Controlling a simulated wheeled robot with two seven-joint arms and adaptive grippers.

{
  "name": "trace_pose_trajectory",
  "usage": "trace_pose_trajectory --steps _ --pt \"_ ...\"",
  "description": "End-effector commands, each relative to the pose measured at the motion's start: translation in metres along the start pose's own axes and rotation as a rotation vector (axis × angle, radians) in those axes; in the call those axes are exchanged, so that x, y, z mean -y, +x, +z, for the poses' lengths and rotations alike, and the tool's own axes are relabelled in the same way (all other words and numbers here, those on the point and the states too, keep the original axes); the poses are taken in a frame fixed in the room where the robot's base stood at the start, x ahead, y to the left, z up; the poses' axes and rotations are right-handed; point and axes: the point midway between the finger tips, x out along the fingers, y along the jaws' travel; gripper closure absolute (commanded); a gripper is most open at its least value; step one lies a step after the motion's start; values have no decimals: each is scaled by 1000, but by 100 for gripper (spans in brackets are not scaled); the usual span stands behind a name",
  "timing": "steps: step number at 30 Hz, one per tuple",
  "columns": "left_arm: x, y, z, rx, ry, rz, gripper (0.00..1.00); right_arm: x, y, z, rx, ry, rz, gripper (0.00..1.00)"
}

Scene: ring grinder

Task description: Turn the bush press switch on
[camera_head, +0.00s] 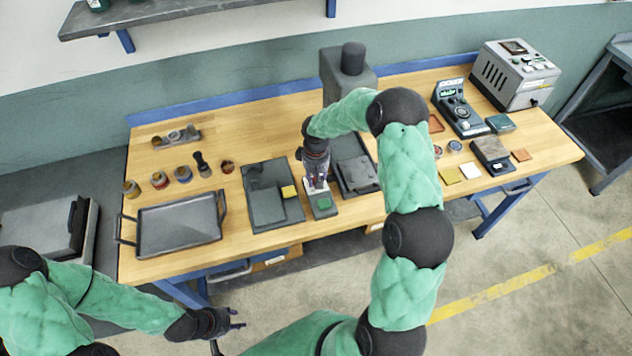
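A small grey switch box (322,212) with a green button and a whitish upper part stands near the front edge of the wooden bench. My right gripper (317,184) points down over the whitish part, just behind the green button (324,203). Whether it touches the box, and how far its fingers are apart, I cannot tell. The grey press machine (347,68) stands behind, partly hidden by my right arm. My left gripper (238,319) is open and empty in front of the bench, low in the picture.
A grey tray with handles (180,226) lies on the left of the bench (230,125). A dark plate with a yellow block (265,208) is left of the switch box. Another dark fixture (357,174) is close on its right. Instruments (515,75) stand at the right.

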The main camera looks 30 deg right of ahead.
Motion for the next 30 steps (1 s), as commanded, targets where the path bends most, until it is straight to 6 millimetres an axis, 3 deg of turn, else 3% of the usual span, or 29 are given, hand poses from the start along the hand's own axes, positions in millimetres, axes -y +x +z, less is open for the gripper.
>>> trace_pose_trajectory --steps 12,28,29,30 --pt "5 14 -1 0 0 0 60 1 0 -1 -2 171 -1 100" --pt "5 15 -1 0 0 0 60 0 0 -1 -2 192 -1 100" --pt "5 15 -1 0 0 0 60 0 0 -1 -2 192 -1 63" --pt "5 15 -1 0 0 0 60 0 0 -1 -2 192 -1 51"
